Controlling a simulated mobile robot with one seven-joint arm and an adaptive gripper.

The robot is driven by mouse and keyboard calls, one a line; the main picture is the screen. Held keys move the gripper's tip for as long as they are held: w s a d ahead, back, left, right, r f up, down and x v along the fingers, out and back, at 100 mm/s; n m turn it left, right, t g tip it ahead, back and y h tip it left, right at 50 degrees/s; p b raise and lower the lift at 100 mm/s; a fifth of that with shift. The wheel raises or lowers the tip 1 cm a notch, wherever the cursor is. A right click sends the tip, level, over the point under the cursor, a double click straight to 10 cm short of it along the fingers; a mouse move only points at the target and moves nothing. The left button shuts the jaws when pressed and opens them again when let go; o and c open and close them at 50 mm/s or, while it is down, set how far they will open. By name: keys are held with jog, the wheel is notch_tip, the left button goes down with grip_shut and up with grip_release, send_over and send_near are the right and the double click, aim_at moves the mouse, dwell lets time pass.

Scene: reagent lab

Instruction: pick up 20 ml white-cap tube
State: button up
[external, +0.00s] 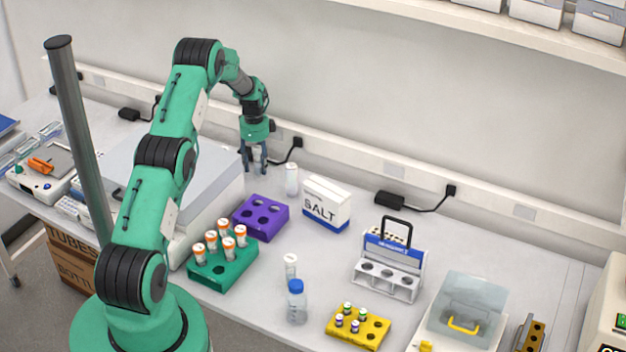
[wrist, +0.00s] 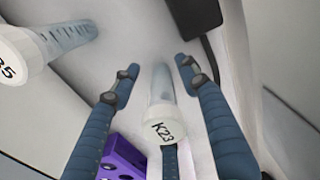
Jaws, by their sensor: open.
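A clear tube with a white cap marked K23 (wrist: 166,125) stands between the open fingers of my gripper (wrist: 157,68) in the wrist view, with a visible gap on each side. A second white-cap tube, its label partly cut off and ending in 5 (wrist: 65,38), is at the upper left there. In the external view my gripper (external: 256,170) points down at the back of the bench, left of a white-cap tube (external: 291,179). The tube between the fingers is mostly hidden there. Another white-cap tube (external: 290,268) stands nearer the front. I cannot read the volumes.
A purple rack (external: 262,216) and a salt box (external: 326,203) stand close to my gripper. A green rack (external: 222,265) holds several orange-cap tubes. A large grey device (external: 190,165) is left of the gripper. The wall is close behind.

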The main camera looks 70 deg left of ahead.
aim_at(256, 147)
jog(key=c, duration=0.9)
jog(key=shift+r+b, duration=0.4)
jog(key=shift+r, duration=4.65)
jog(key=shift+c, duration=0.3)
